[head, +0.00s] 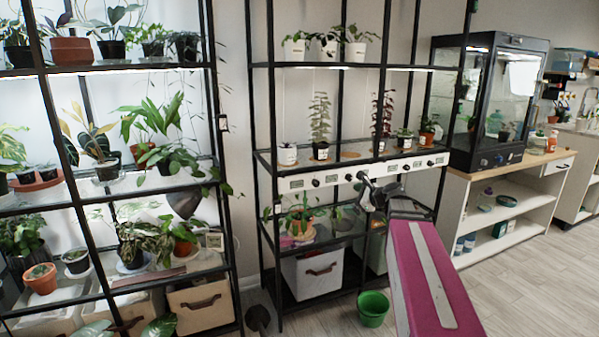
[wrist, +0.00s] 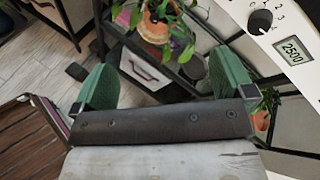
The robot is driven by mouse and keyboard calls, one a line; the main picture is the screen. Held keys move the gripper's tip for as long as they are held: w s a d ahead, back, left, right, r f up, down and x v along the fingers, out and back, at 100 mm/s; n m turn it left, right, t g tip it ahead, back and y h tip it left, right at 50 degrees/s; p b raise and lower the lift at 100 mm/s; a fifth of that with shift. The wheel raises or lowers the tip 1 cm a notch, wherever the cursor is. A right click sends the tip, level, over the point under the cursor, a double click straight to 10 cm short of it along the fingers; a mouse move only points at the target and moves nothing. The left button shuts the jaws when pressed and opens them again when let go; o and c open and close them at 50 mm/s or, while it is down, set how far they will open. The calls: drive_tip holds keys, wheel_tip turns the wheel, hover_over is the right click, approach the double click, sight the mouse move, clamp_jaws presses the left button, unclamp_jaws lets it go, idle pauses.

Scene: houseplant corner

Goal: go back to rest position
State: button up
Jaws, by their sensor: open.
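My gripper (head: 371,193) is at the end of my magenta and grey arm, in front of the middle black shelf rack, close to the white panel (head: 345,174) with knobs and small displays. In the wrist view my gripper (wrist: 164,78) has two green fingers spread wide apart, with nothing held between them. Beyond them, a plant in a terracotta pot (wrist: 153,28) stands on a lower shelf. A black knob (wrist: 261,21) and a display (wrist: 292,50) reading 2500 show at the upper right, apart from the fingers.
A green bucket (head: 373,309) stands on the floor left of my arm. A white bin (head: 312,275) sits on the rack's bottom shelf. A glass cabinet (head: 488,100) stands on a wood-topped counter (head: 475,173) at right. The floor at lower right (head: 545,275) is clear.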

drive_tip(key=s+a+f+n+g+h, duration=0.1)
drive_tip(key=s+f+n+g+h, duration=0.3)
drive_tip(key=s+f+n, duration=0.6)
drive_tip(key=s+a+f+n+g+h, duration=0.1)
drive_tip(key=s+f+n+g+h, duration=0.3)
drive_tip(key=s+f+n, duration=0.5)
wheel_tip(320, 180, down, 7)
drive_tip(key=shift+s+r+n+g+h, duration=0.15)
drive_tip(key=shift+s+n+g+h, duration=0.25)
drive_tip(key=shift+s+g, duration=0.3)
drive_tip(key=shift+s, duration=0.1)
